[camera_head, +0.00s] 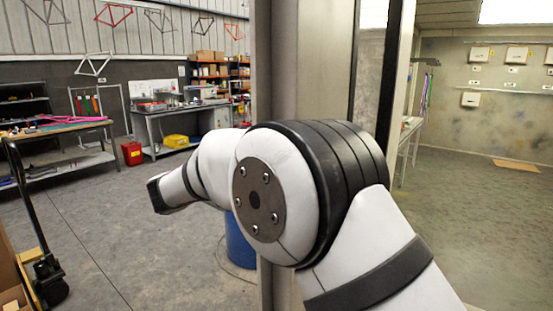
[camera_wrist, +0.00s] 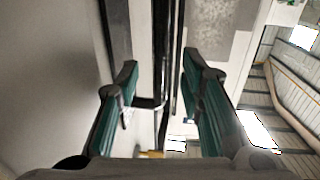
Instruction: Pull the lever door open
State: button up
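In the wrist view my gripper (camera_wrist: 160,72) has its two green-padded fingers spread apart. A dark, thin bar that looks like the lever (camera_wrist: 150,103) shows between the fingers, close to the left one; I cannot tell whether they touch. Dark vertical strips run behind it, beside a pale upright panel (camera_wrist: 118,40). In the head view a grey upright panel (camera_head: 325,60), perhaps the door or its frame, stands behind my arm. My arm covers its lower part. The lever and my fingers cannot be made out in the head view.
A workbench (camera_head: 170,115) and shelves (camera_head: 215,70) stand at the back left. A cart with a black handle (camera_head: 30,195) is at the left. A blue drum (camera_head: 238,245) stands below my arm.

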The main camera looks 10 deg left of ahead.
jog(key=v, duration=0.6)
jog(key=shift+s, duration=0.15)
